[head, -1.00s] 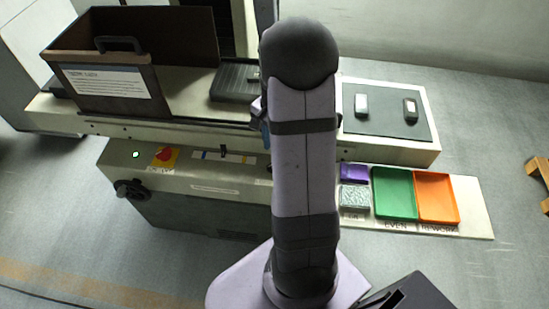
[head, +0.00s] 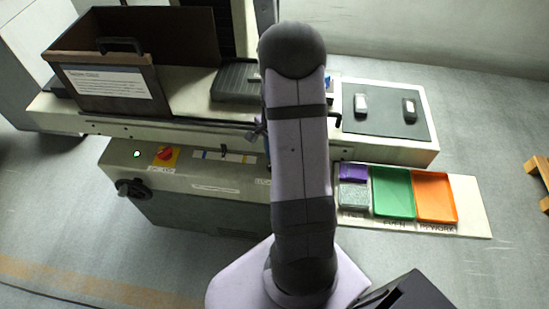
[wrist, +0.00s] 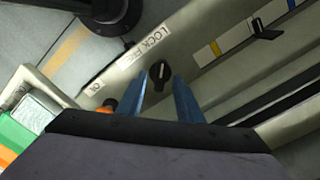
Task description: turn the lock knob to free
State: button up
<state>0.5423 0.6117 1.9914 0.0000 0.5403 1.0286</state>
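The lock knob (wrist: 160,75) is a small black knob with a pale mark on it, on the light machine front in the wrist view. It is beside a white "LOCK FREE" label (wrist: 147,44). My gripper (wrist: 167,82) has two blue fingers standing apart, one on each side of the knob in the picture. No clear contact shows, and I cannot tell how deep the tips are around it. In the head view my arm hides the knob and most of my gripper.
A black hand crank (head: 132,188) and a red-yellow switch (head: 166,156) are on the machine front at left. A slider strip (head: 240,157) is nearby. Green (head: 393,190) and orange (head: 436,196) trays lie at right. A brown box (head: 105,85) stands at back left.

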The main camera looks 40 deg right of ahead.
jog(key=shift+f, duration=0.85)
grip_shut()
